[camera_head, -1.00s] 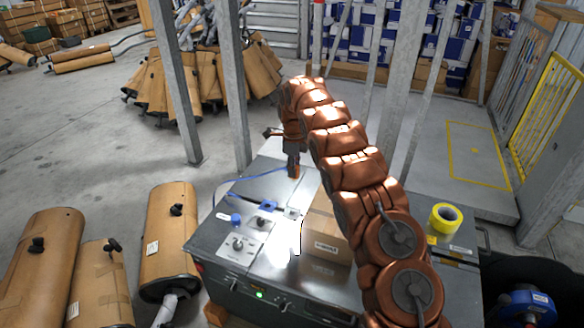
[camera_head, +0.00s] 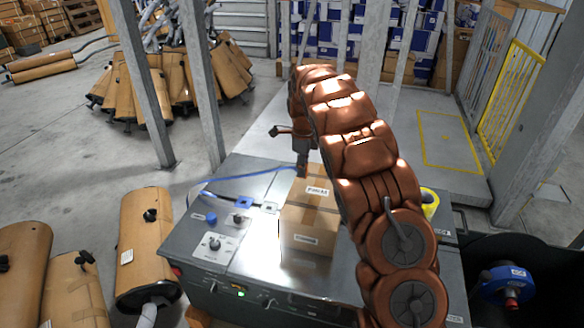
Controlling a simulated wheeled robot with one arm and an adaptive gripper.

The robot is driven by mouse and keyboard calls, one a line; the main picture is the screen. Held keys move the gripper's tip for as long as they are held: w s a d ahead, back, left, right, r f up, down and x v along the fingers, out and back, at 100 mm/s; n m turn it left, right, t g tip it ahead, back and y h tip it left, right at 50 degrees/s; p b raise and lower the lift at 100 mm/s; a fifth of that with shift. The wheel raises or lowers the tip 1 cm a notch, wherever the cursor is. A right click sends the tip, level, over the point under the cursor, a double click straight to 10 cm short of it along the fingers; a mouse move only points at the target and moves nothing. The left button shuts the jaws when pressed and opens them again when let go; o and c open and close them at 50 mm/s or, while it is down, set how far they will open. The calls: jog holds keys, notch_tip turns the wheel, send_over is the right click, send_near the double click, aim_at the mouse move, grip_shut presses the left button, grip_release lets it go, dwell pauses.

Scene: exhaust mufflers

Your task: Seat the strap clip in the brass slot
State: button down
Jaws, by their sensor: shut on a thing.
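My gripper (camera_head: 302,166) points down over the far part of the steel bench top, just behind a cardboard box. Its fingers are small here and partly hidden. A blue strap (camera_head: 235,176) runs left from the fingertips across the bench. The clip at the strap's end is too small to make out between the fingers. A blue buckle-like piece (camera_head: 244,202) with a pale metal plate (camera_head: 271,208) lies on the bench left of the box. I cannot make out a brass slot; the box or my arm may hide it.
The taped cardboard box (camera_head: 308,222) stands on the steel bench (camera_head: 190,240) beside my arm. Yellow tape (camera_head: 429,204) is partly behind my arm. A control plate with a knob (camera_head: 214,243) is at the front left. Wrapped mufflers (camera_head: 146,240) stand left; posts (camera_head: 143,85) rise behind.

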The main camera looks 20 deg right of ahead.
jog(key=s+d+b, duration=0.3)
jog(key=s+d, duration=0.8)
jog(key=d, duration=0.3)
jog(key=s+d+f+b, duration=0.1)
jog(key=d+f, duration=0.1)
jog(key=f, duration=0.4)
jog(key=s+d+f+b, duration=0.1)
jog(key=d+f+b, duration=0.1)
jog(key=f, duration=0.4)
jog(key=shift+s, duration=0.4)
jog(key=shift+f, duration=0.2)
jog(key=shift+f+b, duration=0.8)
jog(key=shift+f, duration=1.45)
jog(key=shift+f+b, duration=0.4)
jog(key=shift+f, duration=0.05)
dwell(1.3)
jog(key=c, duration=0.9)
grip_release()
jog(key=shift+o, duration=0.2)
